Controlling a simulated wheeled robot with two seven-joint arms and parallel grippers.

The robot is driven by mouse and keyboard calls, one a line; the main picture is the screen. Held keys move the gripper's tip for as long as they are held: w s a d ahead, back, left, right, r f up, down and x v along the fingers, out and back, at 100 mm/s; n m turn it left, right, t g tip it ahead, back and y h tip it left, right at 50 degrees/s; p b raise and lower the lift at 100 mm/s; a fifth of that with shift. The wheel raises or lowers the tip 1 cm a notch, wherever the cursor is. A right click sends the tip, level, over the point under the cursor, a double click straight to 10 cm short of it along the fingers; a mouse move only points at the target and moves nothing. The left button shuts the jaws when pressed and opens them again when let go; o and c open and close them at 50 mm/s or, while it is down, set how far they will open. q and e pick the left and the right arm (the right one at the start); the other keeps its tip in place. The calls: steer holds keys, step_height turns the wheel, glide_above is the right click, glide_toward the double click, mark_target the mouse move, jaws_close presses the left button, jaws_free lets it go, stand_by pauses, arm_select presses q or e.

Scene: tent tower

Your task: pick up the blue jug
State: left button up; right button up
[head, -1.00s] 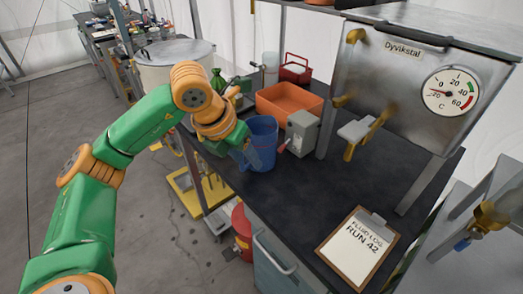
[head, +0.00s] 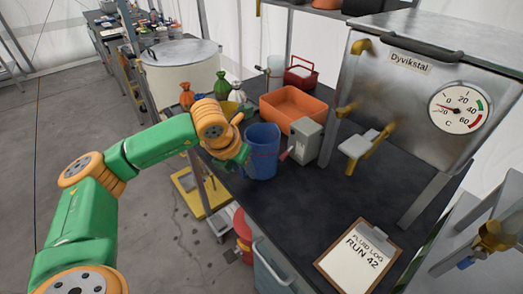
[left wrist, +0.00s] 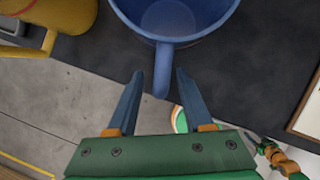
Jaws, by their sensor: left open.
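The blue jug (head: 262,152) stands upright on the dark bench top, near its left edge. In the left wrist view, its open rim (left wrist: 205,38) is at the top, and its handle (left wrist: 162,70) points toward my gripper. My left gripper (left wrist: 161,82) is open, with one finger on each side of the handle and a visible gap to each. In the head view, my left gripper (head: 243,156) is at the jug's left side, its fingers mostly hidden.
A grey box (head: 306,141) stands close right of the jug, with an orange tray (head: 293,104) behind it. A clipboard (head: 358,256) lies at the front. Bare bench (head: 300,200) lies between.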

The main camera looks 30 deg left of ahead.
arm_select(q)
jaws_close()
steer(key=shift+r, duration=0.1)
